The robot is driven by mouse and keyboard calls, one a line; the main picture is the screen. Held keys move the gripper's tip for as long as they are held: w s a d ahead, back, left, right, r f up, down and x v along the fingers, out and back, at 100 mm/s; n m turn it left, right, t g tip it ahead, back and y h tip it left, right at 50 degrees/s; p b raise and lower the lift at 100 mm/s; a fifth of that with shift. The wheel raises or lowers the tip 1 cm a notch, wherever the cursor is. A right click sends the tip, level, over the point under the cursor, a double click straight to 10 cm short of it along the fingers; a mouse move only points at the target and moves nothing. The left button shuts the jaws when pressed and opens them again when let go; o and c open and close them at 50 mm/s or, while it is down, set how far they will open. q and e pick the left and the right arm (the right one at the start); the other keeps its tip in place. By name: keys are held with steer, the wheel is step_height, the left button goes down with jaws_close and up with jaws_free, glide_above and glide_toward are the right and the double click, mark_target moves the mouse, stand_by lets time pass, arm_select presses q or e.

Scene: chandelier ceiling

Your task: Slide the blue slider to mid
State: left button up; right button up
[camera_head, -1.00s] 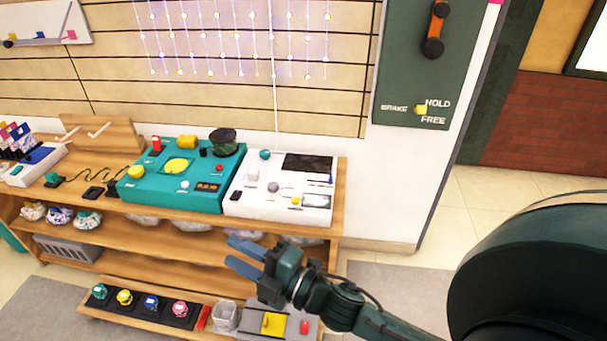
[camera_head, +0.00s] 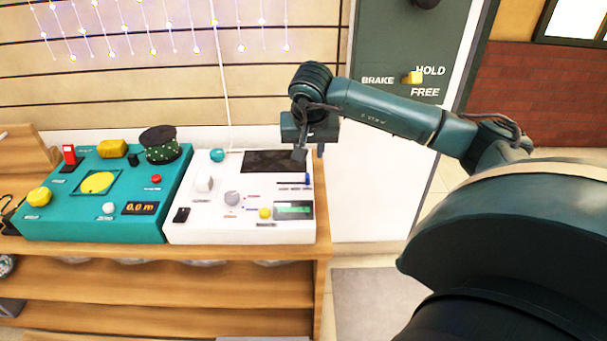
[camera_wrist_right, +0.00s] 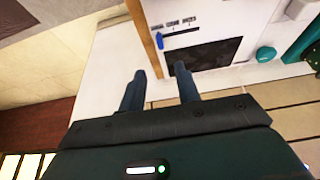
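The blue slider (camera_head: 308,179) sits at the right end of a short dark slot on the white console (camera_head: 200,222), with small labels below it too small to read. In the right wrist view the blue slider (camera_wrist_right: 160,42) is at the left end of its slot. My right gripper (camera_head: 310,153) is above the console's back right corner, behind and above the slider. In the wrist view its two fingers (camera_wrist_right: 160,84) are apart with nothing between them, and the slider lies beyond the tips, not touching. My left gripper is not in view.
The wooden shelf (camera_head: 250,285) ends just right of the console.

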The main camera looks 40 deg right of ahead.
mark_target(307, 176)
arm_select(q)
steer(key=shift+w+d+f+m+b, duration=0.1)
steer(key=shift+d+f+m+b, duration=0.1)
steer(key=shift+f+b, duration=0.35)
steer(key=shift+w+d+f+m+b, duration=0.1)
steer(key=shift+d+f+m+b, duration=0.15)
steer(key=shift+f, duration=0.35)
arm_select(e)
steer(key=x, duration=1.1)
steer(key=shift+a+f, duration=0.1)
steer(key=shift+c, duration=0.3)
jaws_close()
